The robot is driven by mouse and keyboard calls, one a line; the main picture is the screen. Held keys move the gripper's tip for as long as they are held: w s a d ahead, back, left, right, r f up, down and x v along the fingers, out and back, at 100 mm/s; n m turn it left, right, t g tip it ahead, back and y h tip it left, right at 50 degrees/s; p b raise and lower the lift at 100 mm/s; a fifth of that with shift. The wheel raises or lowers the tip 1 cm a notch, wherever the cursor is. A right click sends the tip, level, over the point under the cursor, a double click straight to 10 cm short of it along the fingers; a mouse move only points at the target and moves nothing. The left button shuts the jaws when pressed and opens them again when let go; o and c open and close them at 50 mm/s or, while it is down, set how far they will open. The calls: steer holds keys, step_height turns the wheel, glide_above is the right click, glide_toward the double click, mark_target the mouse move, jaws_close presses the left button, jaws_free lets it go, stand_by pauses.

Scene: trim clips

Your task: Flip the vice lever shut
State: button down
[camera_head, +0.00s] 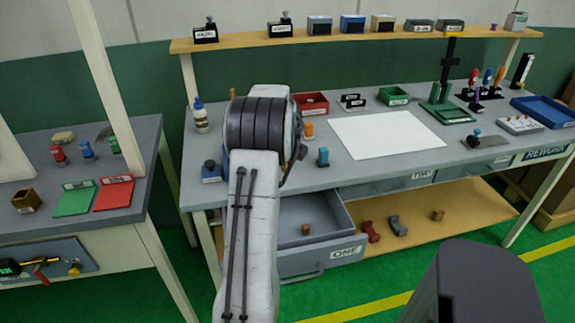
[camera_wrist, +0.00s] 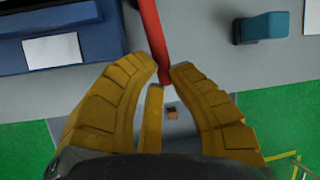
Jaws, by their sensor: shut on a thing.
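In the wrist view, my gripper (camera_wrist: 163,78) has its yellow fingers closed around the lower end of a red bar (camera_wrist: 150,32), which appears to be the vice lever. The bar runs up and slightly left out of the picture, so its far end and pivot are hidden. A blue body with a white label (camera_wrist: 62,40), perhaps part of the vice, lies left of the bar. In the head view, my arm hides the gripper and the lever; a sliver of blue shows beside the arm.
A teal block (camera_wrist: 265,27) stands right of the lever. Drawer ONE (camera_head: 340,252) is open below the bench front, with a small brown block (camera_head: 305,229) inside. A blue-based object (camera_head: 212,171) and a bottle (camera_head: 200,118) stand at the bench's left end. A white sheet (camera_head: 388,134) lies mid-bench.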

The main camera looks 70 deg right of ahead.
steer(key=shift+w, duration=0.15)
steer(key=c, duration=1)
jaws_free()
steer(key=v, duration=1.2)
steer(key=shift+f, duration=0.1)
